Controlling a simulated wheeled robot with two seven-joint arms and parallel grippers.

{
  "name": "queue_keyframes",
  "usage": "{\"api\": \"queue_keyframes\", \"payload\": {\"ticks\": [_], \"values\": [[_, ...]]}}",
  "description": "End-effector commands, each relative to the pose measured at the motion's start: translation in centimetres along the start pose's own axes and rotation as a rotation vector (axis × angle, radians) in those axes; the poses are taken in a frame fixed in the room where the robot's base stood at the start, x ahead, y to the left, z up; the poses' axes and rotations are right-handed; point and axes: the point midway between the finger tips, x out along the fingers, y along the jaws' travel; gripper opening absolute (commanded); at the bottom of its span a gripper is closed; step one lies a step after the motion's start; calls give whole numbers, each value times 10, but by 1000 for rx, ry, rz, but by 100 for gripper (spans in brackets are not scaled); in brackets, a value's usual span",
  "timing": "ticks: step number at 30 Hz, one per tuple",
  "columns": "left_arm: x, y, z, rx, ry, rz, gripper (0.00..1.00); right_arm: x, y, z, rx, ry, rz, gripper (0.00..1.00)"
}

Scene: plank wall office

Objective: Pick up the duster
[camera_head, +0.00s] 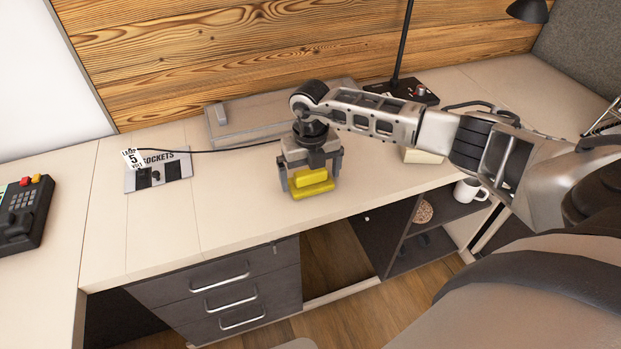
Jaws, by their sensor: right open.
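A yellow block-like thing (313,192), which looks like the duster, lies on the light desk top near its front edge. My right gripper (311,178) points down right over it, and its two grey fingers are apart on the left and right of the yellow thing. I cannot tell whether the fingers touch it. The gripper body hides its back part. My left gripper is not in view.
A socket panel (158,172) with a cable is set in the desk (215,215) to the left. A lamp base (401,92) stands behind my right arm. A black keypad device (22,212) sits far left. A white mug (470,190) is on the right. Desk left of the gripper is clear.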

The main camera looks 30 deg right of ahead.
Motion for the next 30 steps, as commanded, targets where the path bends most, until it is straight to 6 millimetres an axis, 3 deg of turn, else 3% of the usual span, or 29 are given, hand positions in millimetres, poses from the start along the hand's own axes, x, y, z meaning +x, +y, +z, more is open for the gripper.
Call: {"api": "queue_keyframes", "payload": {"ticks": [8,12,23,30], "values": [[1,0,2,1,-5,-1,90,5,0,0,-1,-1,0,100],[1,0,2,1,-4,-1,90,5,0,0,-1,-1,0,66],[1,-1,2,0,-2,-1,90,2,0,0,-1,-2,1,66],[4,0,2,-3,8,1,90,-25,0,1,-1,-6,1,66]]}}
